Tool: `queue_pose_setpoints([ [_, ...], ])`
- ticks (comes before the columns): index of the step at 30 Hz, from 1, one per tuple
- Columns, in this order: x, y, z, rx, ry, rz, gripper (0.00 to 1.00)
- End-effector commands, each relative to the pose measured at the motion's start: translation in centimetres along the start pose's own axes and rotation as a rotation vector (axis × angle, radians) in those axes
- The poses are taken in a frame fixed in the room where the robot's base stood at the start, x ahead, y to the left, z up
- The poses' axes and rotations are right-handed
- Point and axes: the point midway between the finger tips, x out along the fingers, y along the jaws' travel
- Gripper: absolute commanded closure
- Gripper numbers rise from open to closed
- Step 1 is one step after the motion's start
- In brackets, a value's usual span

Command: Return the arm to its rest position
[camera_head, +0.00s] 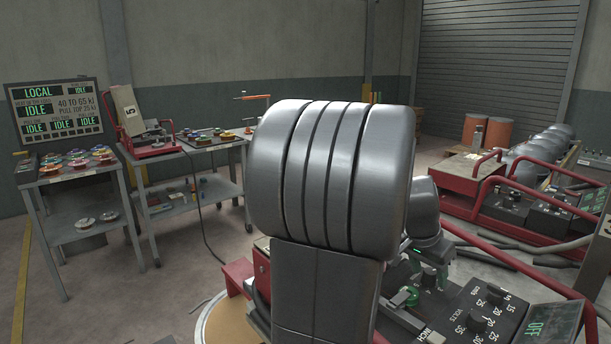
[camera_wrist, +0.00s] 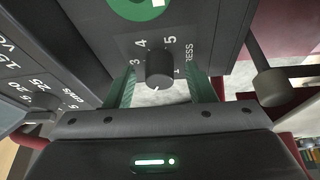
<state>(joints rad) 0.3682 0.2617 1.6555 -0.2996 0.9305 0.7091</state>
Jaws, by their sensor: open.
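My gripper (camera_wrist: 160,92) is open in the wrist view, with its two green-tinted fingers apart. A black knob (camera_wrist: 159,68) on a dark panel shows between and just beyond the fingers, with the numbers 3, 4 and 5 around it. I cannot tell whether the fingers touch the panel. In the head view my large grey arm links fill the middle and hide much of what is behind them; my gripper is not clearly seen there.
A control panel (camera_head: 455,310) with knobs lies at the lower right, by a red frame rail (camera_head: 520,268). A trolley (camera_head: 75,232) and a work table (camera_head: 190,150) stand left. Several grey cylinders (camera_head: 540,150) sit at the right back. The floor at lower left is mostly clear.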

Motion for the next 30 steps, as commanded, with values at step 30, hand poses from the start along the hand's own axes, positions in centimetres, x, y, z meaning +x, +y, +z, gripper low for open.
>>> queue_pose_setpoints([
  [30, -7.6, 0.1, 0.1, -0.001, -0.004, 0.003, 0.5],
])
